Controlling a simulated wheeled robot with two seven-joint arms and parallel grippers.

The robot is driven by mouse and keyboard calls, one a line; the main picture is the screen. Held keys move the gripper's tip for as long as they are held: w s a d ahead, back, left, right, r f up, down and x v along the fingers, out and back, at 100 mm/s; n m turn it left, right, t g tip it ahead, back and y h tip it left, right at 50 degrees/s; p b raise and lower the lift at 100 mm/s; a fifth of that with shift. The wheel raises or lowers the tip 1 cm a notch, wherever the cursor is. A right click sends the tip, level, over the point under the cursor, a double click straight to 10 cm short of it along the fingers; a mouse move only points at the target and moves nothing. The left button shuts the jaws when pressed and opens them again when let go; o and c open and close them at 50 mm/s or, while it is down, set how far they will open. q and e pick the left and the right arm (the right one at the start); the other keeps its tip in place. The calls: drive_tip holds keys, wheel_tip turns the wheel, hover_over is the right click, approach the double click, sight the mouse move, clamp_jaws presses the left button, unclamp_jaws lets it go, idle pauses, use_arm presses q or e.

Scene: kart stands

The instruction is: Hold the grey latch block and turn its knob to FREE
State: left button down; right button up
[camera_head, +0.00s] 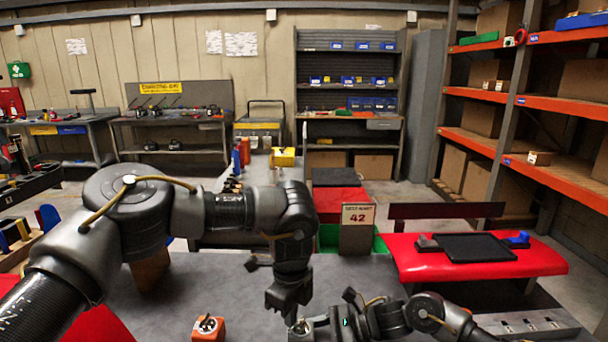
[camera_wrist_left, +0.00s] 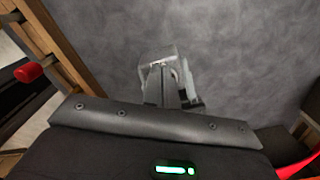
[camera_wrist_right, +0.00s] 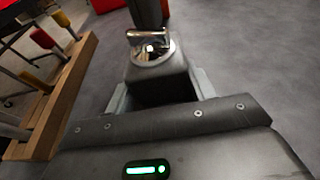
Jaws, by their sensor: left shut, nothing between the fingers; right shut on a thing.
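The grey latch block (camera_wrist_right: 157,75) is between the fingers of my right gripper (camera_wrist_right: 155,95), with its round metal knob (camera_wrist_right: 152,50) facing up. In the head view the block (camera_head: 301,328) is small and partly covered by the grippers. My right gripper is shut on it from the right. My left gripper (camera_head: 287,306) points down just above the knob, shut and empty. In the left wrist view its fingertips (camera_wrist_left: 166,75) are over the block (camera_wrist_left: 157,58) and hide part of the knob. I cannot read the knob's setting or tell whether the fingertips touch it.
An orange block (camera_head: 208,329) with a knob stands on the grey table (camera_head: 240,295) to the left. A red kart part with a black tray (camera_head: 468,247) is at the right. A sign reading 42 (camera_head: 357,215) stands behind the table. Grey table surface is free around the block.

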use_arm(q)
drive_tip(key=shift+w, duration=0.25)
idle(0.3)
drive_tip(key=shift+w+d, duration=0.1)
drive_tip(key=shift+w, duration=0.05)
drive_tip(key=shift+w+d, duration=0.2)
drive_tip(key=shift+w, duration=0.05)
drive_tip(key=shift+w+d, duration=0.1)
idle(0.4)
drive_tip(key=shift+w, duration=0.15)
drive_tip(key=shift+w+a, duration=0.2)
drive_tip(key=shift+a, duration=0.05)
wheel_tip(320, 180, up, 6)
idle(0.7)
